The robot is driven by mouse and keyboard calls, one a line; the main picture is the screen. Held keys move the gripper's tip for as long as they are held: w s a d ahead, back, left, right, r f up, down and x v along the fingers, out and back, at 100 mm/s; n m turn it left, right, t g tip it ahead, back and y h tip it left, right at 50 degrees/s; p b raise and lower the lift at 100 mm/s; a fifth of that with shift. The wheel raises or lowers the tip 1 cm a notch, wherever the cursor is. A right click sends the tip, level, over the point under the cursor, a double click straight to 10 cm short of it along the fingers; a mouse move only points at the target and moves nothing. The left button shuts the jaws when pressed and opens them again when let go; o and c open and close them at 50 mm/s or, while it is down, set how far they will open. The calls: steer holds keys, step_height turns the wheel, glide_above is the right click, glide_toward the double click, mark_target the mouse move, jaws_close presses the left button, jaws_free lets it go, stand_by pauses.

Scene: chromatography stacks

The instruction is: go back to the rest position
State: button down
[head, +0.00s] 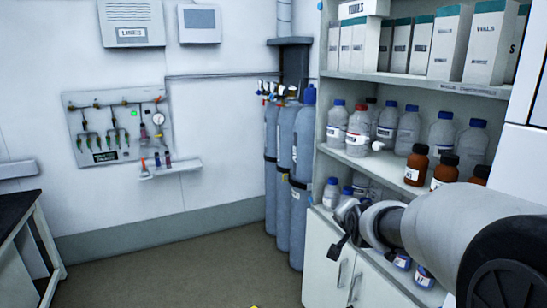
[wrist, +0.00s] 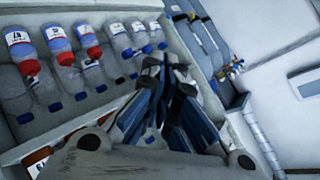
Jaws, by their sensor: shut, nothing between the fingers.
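My gripper (head: 343,232) is at the end of my grey arm at the right of the head view, in front of the bottle shelves. It also shows in the wrist view (wrist: 166,66), where its dark fingers are together with nothing held between them. In the head view the gripper is small and partly foreshortened, and my forearm covers part of the shelf behind it. I cannot tell its distance from the nearest bottles.
A shelf unit (head: 487,91) with clear bottles (head: 408,130), brown bottles (head: 417,165) and white boxes (head: 483,42) stands right. Gas cylinders (head: 300,180) stand beside it. A wall gas panel (head: 118,122) and dark bench (head: 18,210) are left. Mid-floor (head: 180,270) is mostly clear.

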steer(key=s+a+f+n+g, duration=0.1)
steer(key=s+n+g, duration=0.1)
steer(key=s, duration=1.1)
steer(key=s+a+f+n+g, duration=0.1)
steer(key=s+n, duration=0.4)
steer(key=s, duration=0.8)
steer(key=s+a+f+n+g, duration=0.2)
steer(key=s+n+g, duration=0.1)
steer(key=s, duration=1)
steer(key=shift+s+f+n+g+y, duration=0.2)
steer(key=shift+f+n+g+y, duration=0.15)
steer(key=shift+g, duration=0.25)
steer(key=shift+a, duration=0.1)
